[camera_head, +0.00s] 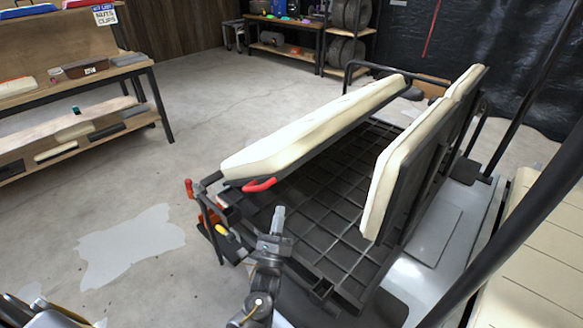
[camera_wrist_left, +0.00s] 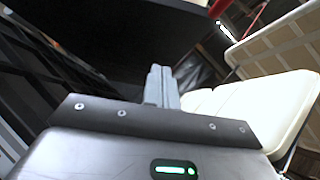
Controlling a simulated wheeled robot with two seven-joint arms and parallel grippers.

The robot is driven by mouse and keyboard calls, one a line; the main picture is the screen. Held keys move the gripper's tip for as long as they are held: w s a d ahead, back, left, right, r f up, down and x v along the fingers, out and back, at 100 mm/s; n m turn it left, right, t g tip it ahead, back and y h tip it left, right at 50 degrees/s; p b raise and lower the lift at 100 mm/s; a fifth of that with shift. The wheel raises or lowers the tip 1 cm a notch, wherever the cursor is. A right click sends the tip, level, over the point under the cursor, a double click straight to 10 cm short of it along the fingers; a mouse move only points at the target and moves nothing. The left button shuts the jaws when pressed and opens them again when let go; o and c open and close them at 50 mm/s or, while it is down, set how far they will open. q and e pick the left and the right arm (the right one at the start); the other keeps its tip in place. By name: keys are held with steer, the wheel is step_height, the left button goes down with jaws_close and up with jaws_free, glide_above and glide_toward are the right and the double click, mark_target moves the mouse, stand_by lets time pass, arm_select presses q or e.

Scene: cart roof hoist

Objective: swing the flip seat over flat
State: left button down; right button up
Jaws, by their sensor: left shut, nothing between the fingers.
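The flip seat (camera_head: 310,125) is a long cream cushion on a dark frame, tilted above the cart's black grid deck (camera_head: 325,190). A red handle (camera_head: 259,185) sticks out at its near end; a red bar also shows at the top of the left wrist view (camera_wrist_left: 222,8). My left gripper (camera_head: 279,214) is shut and empty, below and a little right of the red handle in the head view, apart from it. Its closed grey fingers show in the left wrist view (camera_wrist_left: 162,88), with cream padding (camera_wrist_left: 258,105) to the right. My right gripper is not seen.
Upright cream backrests (camera_head: 395,150) stand right of the flip seat. Dark posts (camera_head: 520,215) cross the right side. Shelves (camera_head: 75,100) stand at the left, and a workbench (camera_head: 285,50) stands at the back. The concrete floor left of the cart is clear.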

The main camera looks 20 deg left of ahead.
arm_select(q)
steer(key=p+x, duration=0.2)
steer(key=x, duration=0.8)
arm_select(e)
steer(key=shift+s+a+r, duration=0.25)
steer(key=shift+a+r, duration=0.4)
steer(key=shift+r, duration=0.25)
arm_select(q)
steer(key=shift+r, duration=0.2)
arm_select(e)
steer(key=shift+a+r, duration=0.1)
